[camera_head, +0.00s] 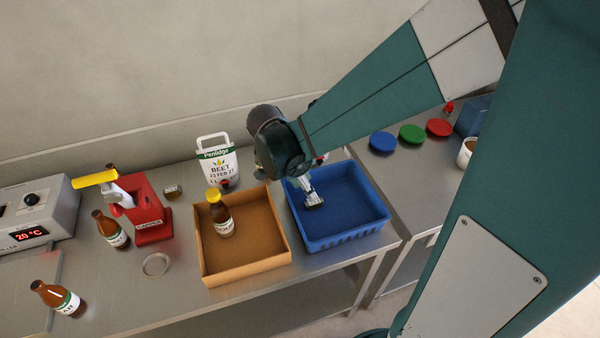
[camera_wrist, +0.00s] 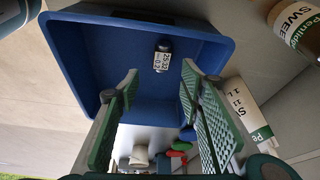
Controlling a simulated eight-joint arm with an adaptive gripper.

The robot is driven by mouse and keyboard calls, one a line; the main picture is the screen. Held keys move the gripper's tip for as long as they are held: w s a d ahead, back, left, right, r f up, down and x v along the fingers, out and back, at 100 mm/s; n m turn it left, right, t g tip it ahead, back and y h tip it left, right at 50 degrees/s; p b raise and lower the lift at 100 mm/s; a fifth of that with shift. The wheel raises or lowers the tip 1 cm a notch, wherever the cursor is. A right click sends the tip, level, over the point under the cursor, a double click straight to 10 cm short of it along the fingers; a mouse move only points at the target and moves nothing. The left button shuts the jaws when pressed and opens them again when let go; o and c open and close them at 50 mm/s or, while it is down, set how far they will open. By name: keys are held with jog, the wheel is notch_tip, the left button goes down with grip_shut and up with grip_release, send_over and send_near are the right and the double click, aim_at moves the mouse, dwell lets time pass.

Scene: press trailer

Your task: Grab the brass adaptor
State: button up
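I cannot clearly pick out the brass adaptor. A small brownish item with a pale label (camera_head: 172,190) stands behind the red capper and is too small to identify. My gripper (camera_head: 313,198) reaches down into the blue crate (camera_head: 355,234). In the wrist view my gripper (camera_wrist: 160,78) is open, its two green-padded fingers well apart with nothing between the pads. A small dark item with a white label reading about "25-32, 0.2" (camera_wrist: 162,57) lies in the crate beyond the fingertips; no brass colour shows on it.
A brown tray (camera_head: 245,274) holding a yellow-capped bottle (camera_head: 220,215) stands left of the crate. A white jug (camera_head: 217,158) stands behind. Blue, green and red lids (camera_head: 411,133) lie at right. The crate walls surround my gripper.

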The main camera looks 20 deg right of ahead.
aim_at(307, 203)
jog(key=shift+w+f+m+g, duration=0.25)
jog(key=shift+f+m+g, duration=0.05)
jog(key=shift+f+m, duration=0.45)
jog(key=shift+f, duration=0.15)
jog(key=shift+x, duration=1.15)
jog(key=shift+d+f, duration=0.1)
jog(key=shift+b+x, duration=0.45)
jog(key=shift+x, duration=2.05)
jog(key=shift+w, duration=0.15)
jog(key=c, duration=1)
